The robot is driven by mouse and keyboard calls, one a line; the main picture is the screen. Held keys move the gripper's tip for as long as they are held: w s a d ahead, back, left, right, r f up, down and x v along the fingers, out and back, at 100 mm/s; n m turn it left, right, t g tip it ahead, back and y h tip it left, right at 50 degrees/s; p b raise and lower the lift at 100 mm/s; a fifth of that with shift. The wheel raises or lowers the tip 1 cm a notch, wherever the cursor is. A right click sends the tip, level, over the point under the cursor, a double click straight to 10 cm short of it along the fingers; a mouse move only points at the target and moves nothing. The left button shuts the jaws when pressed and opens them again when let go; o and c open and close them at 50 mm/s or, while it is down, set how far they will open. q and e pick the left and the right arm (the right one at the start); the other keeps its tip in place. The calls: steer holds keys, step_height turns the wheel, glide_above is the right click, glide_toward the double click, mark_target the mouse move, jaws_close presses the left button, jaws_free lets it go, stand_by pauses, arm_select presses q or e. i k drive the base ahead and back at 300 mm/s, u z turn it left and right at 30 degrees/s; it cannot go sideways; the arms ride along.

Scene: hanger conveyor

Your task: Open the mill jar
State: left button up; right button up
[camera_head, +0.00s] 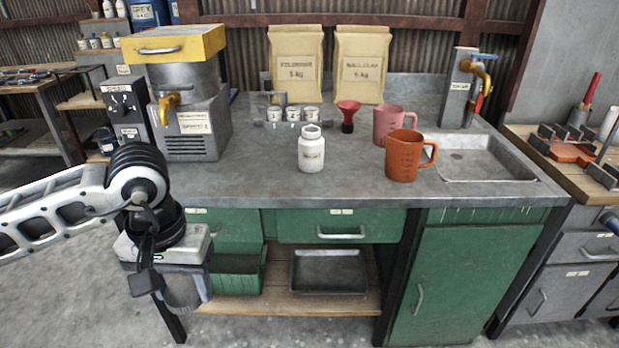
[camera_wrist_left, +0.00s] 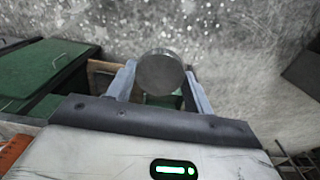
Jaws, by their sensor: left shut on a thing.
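My left gripper (camera_head: 186,300) hangs low in front of the counter's left part, pointing down. It is shut on a grey round metal piece (camera_head: 180,291). In the left wrist view this grey piece (camera_wrist_left: 160,73) shows its flat round top between the two fingers (camera_wrist_left: 160,92). I cannot tell whether it is the mill jar or only its lid. A white labelled jar (camera_head: 312,150) stands upright on the counter, apart from the gripper. Its neck is narrower than its body; I cannot tell whether it is capped. My right gripper is not in view.
The grey counter (camera_head: 260,185) holds a yellow-topped machine (camera_head: 190,95), small white jars (camera_head: 293,114), a red funnel (camera_head: 347,115), a pink jug (camera_head: 392,123), an orange jug (camera_head: 405,155) and a sink (camera_head: 475,160). Green drawers (camera_head: 340,222) lie below. The counter's front left is clear.

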mark_target(311, 143)
steer(key=z, duration=0.45)
steer(key=i, duration=1.45)
